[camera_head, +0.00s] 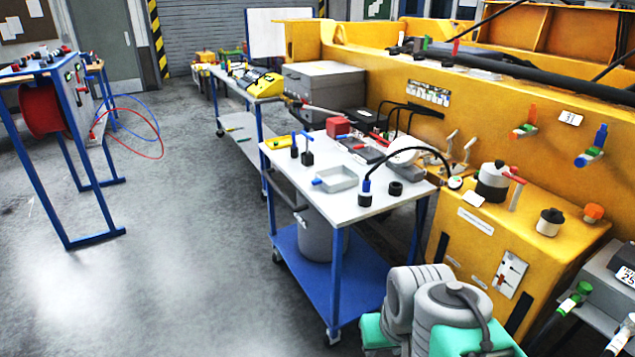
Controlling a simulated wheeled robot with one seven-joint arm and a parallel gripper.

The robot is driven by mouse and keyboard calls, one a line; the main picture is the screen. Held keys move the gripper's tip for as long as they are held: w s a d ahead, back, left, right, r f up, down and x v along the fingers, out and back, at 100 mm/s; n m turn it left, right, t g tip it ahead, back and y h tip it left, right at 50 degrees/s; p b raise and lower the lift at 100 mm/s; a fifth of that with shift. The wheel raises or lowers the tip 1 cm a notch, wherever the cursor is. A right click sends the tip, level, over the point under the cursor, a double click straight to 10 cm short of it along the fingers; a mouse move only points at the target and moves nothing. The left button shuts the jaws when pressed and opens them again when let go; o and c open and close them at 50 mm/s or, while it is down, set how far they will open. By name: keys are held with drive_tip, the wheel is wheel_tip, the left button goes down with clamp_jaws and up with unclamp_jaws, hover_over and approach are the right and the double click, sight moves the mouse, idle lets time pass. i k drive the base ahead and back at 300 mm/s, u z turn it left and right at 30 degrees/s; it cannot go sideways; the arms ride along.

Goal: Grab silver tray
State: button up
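A small silver-grey tray (335,178) with a shallow rim sits on the light top of a blue-framed cart, near its front left edge. A black and blue upright part (365,194) stands just to the right of the tray, and a black ring-shaped part (395,188) is farther right.
The cart (405,205) has wheels and a lower blue shelf holding a grey bin (318,235). Yellow machinery (500,215) stands close on its right. The floor to the left is clear up to a blue-framed stand (55,215).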

sight(335, 179)
drive_tip(key=k, duration=0.65)
drive_tip(key=z, duration=0.25)
drive_tip(key=i, duration=1.9)
drive_tip(key=u, duration=1.4)
drive_tip(key=i, duration=0.6)
drive_tip(key=u, duration=0.6)
drive_tip(key=i, duration=0.5)
